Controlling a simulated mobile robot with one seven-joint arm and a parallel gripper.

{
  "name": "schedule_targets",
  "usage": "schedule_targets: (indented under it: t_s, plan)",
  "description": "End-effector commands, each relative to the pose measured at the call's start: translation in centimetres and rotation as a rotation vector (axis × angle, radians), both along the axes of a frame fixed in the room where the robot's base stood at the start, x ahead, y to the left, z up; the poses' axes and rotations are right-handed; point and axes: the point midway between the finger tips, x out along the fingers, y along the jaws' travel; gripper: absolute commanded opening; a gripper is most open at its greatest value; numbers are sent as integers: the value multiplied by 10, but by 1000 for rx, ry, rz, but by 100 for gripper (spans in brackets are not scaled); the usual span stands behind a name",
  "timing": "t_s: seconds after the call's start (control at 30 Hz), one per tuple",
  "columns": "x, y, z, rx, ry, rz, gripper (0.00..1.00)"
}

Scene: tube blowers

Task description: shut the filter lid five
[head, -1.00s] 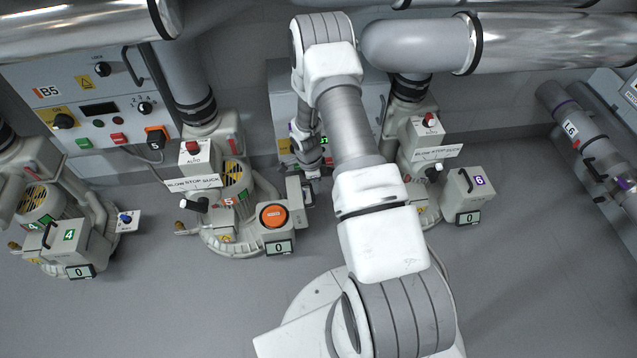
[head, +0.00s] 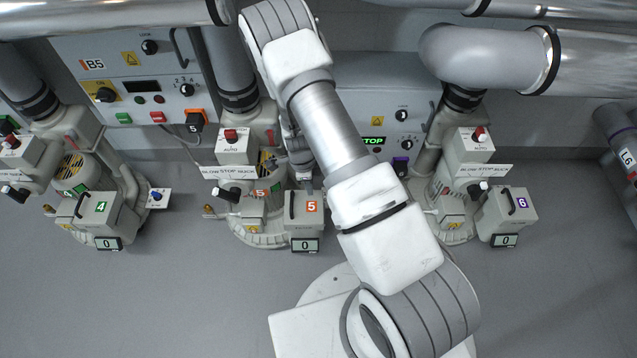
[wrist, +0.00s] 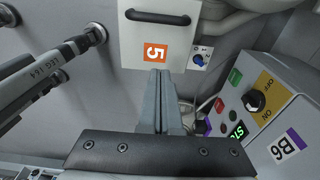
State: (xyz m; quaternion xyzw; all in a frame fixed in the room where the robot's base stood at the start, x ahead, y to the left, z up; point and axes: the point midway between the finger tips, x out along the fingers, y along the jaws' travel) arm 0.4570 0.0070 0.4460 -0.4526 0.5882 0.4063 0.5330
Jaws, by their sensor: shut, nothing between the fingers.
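Filter lid five (head: 300,202) lies flat over its box, with a dark handle and an orange 5 label on top. The round orange filter is hidden under it. In the head view my gripper (head: 304,184) is just behind the lid, partly hidden by my arm.
Blower four with its lid (head: 95,210) stands to the left, and blower six with its lid (head: 512,208) to the right. The B5 panel (head: 130,80) is behind. The B6 panel (wrist: 265,115) is close on the right in the wrist view. The front floor is clear.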

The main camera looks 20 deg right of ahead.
Motion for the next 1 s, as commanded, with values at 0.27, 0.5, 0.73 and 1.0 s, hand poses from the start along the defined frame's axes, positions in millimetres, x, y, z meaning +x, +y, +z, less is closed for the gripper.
schedule_targets:
  t_s: [0.27,0.5,0.73,1.0]
  plan:
    - [3,12,-5,-1,0,1,0]
    - [4,15,-6,0,0,0,0]
    - [4,15,-6,0,0,0,0]
    - [6,11,2,0,0,0,0]
